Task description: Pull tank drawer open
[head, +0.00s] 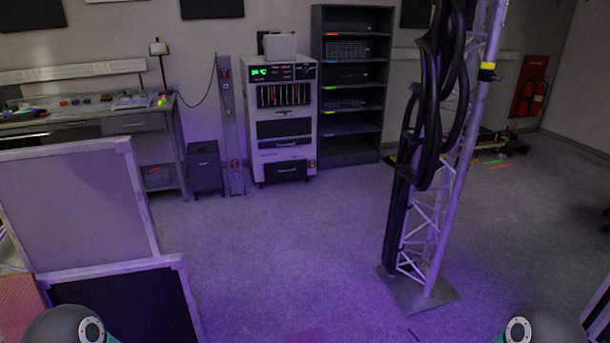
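A white cabinet (285,154) with a green lit display (271,71) stands against the back wall. Low on its front is a dark drawer-like panel (286,171), probably the tank drawer. It looks flush with the cabinet front; its handle is too small to make out clearly. Neither of my grippers is in view. Only parts of my arms show at the bottom edge, far from the cabinet.
A truss (441,205) with thick black cables stands on a base plate right of centre. Black shelves (347,153) stand right of the cabinet; a post (231,130) and a workbench (137,123) stand left. Middle floor is clear.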

